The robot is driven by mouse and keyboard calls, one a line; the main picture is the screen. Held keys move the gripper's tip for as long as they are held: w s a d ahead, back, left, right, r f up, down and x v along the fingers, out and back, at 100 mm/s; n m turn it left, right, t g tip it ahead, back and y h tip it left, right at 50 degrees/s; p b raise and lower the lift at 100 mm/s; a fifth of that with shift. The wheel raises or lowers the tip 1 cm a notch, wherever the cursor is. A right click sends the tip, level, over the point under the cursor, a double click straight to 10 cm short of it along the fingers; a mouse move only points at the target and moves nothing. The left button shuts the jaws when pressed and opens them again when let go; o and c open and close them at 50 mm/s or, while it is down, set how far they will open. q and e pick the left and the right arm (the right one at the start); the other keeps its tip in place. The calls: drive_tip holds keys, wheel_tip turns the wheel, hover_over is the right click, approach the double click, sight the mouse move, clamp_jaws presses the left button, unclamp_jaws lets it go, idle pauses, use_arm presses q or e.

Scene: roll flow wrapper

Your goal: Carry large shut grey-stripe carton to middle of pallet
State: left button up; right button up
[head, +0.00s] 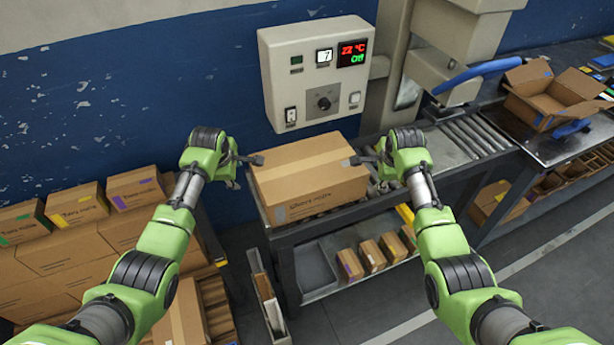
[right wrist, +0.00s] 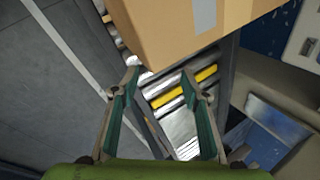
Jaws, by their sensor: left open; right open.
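The large shut carton (head: 310,178) is brown with a grey stripe on its side and top edge. It sits on the roller conveyor's near end, under the control box. In the right wrist view the carton (right wrist: 165,35) is at the top, with its grey stripe (right wrist: 204,14). My left gripper (head: 252,160) is open at the carton's left side. My right gripper (head: 362,160) is open at its right side; in the right wrist view its open fingers (right wrist: 159,74) are just short of the carton, nothing between them. The pallet (head: 216,300) is at lower left, partly hidden by my left arm.
Cartons with green, yellow and purple stripes (head: 75,204) are stacked at left. A control box (head: 318,75) hangs above the conveyor (head: 470,135). Small cartons (head: 372,256) lie on the shelf below. An open carton (head: 552,95) stands on the right table.

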drive_tip(key=x, duration=0.2)
drive_tip(key=shift+w+f, duration=0.2)
drive_tip(key=shift+f, duration=0.15)
drive_tip(key=shift+w+a+f, duration=0.1)
drive_tip(key=shift+f, duration=0.1)
use_arm(q)
drive_tip(key=shift+w+d+f, duration=0.35)
drive_tip(key=shift+d+f, duration=0.05)
drive_tip(key=shift+f, duration=0.3)
drive_tip(key=shift+w+d+f, duration=0.3)
drive_tip(key=shift+d+f, duration=0.05)
drive_tip(key=shift+f, duration=0.3)
use_arm(e)
drive_tip(key=shift+a, duration=0.65)
use_arm(q)
drive_tip(key=shift+d, duration=0.1)
use_arm(e)
drive_tip(key=shift+a, duration=0.1)
